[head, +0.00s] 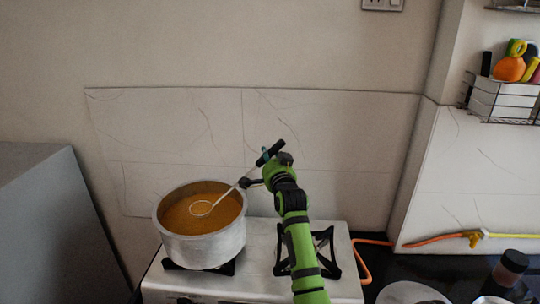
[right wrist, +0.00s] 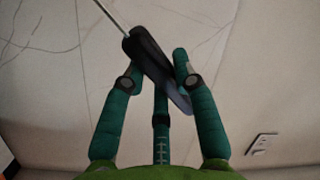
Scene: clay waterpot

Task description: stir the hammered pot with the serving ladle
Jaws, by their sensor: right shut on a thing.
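The hammered pot (head: 205,249) is a silver metal pot on the left burner of the stove, holding orange-brown liquid (head: 180,216). The serving ladle (head: 225,196) slants down to the left, with its round bowl (head: 201,208) at the liquid inside the pot. How deep the bowl sits is hard to tell. My right gripper (head: 262,172) is to the right of and above the pot's rim, shut on the ladle's dark handle. In the right wrist view, the black handle (right wrist: 148,62) lies between the fingers of my right gripper (right wrist: 160,75). My left gripper is not in view.
The stove (head: 258,262) has an empty right burner (head: 325,252) below my right arm. A grey box-like surface (head: 55,225) stands at the left. A wire basket (head: 503,103) hangs on the right wall. Plates (head: 412,293) and a dark-lidded jar (head: 512,268) are at the lower right.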

